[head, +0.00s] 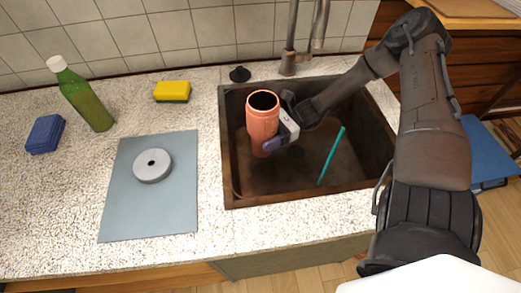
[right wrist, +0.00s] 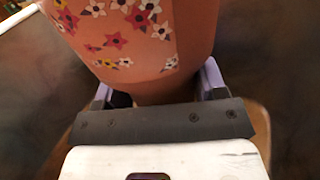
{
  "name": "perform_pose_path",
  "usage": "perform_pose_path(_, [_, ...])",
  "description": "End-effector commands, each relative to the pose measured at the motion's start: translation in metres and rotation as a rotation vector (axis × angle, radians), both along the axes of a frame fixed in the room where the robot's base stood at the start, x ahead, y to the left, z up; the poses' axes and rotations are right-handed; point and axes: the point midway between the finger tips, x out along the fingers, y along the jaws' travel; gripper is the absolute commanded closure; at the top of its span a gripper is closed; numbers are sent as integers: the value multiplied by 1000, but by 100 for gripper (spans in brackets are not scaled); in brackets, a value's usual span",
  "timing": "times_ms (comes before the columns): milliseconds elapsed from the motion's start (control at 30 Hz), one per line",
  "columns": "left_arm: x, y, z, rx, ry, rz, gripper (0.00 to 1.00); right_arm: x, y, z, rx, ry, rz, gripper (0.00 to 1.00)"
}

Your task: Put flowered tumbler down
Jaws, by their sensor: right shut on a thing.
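The flowered tumbler (head: 262,117) is salmon-orange with a dark open top. It is upright in the head view, over the left part of the brown sink (head: 228,150). My right gripper (head: 272,145) is shut on its lower part from the right. In the right wrist view the tumbler (right wrist: 140,40) shows red, pink and white flowers and sits between the two fingers of my right gripper (right wrist: 155,88). I cannot tell whether its base touches the sink floor. My left gripper is not in view.
A teal stick (head: 331,156) leans in the sink. The faucet (head: 289,55) and a black stopper (head: 240,74) are behind it. On the left counter are a grey mat (head: 120,205) with a grey disc (head: 152,166), a green bottle (head: 84,98), a yellow sponge (head: 172,91) and a blue sponge (head: 45,134).

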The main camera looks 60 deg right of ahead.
Motion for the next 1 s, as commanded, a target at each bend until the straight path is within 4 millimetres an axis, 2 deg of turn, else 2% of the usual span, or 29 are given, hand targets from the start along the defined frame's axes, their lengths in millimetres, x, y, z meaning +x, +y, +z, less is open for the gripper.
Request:
perform_pose_path(33, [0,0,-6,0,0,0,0,4,0,-5,1,-4,0,71])
perform_pose_path(300, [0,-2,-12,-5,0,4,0,11,0,-9,0,-1,-2,71])
perform_pose_path(600, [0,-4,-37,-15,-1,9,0,10,1,-45,1,-2,-2,71])
perform_pose_path(1000, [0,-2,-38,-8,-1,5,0,11,1,-48,1,-3,-1,71])
